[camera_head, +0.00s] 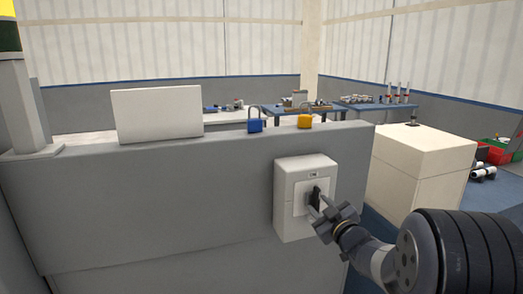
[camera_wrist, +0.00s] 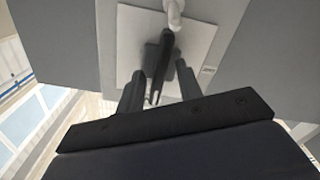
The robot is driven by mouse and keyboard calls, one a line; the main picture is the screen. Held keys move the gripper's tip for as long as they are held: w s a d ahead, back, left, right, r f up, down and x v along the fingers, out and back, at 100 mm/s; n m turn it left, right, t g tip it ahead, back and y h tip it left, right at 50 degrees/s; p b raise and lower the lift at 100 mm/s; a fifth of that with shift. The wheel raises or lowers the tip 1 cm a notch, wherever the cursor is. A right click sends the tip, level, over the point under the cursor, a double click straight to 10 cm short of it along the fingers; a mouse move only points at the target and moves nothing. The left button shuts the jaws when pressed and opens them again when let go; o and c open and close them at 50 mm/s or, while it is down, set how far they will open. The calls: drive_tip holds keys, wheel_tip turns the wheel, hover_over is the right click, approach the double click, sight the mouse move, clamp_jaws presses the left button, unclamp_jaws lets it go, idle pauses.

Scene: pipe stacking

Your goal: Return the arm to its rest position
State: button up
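My gripper (camera_head: 323,212) is at the front of a white switch box (camera_head: 291,172) on the grey wall, right of the middle in the head view. The box has a black rotary handle (camera_head: 315,194). In the wrist view my gripper (camera_wrist: 157,68) has its two dark fingers apart, one on each side of the black handle (camera_wrist: 158,62). Gaps show between the handle and both fingers, and nothing appears to be held. Contact at the far ends of the fingers is hard to tell. My arm reaches in from the lower right of the head view.
A blue padlock (camera_head: 254,122) and a yellow padlock (camera_head: 304,120) stand on the grey wall's top (camera_head: 220,138), with a white panel (camera_head: 158,114) to their left. A white cabinet (camera_head: 420,168) stands to the right. Blue tables (camera_head: 372,106) with pipe parts are behind.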

drive_tip(key=n+b, duration=0.1)
drive_tip(key=n, duration=0.3)
drive_tip(key=shift+n, duration=0.3)
drive_tip(key=shift+b, duration=0.3)
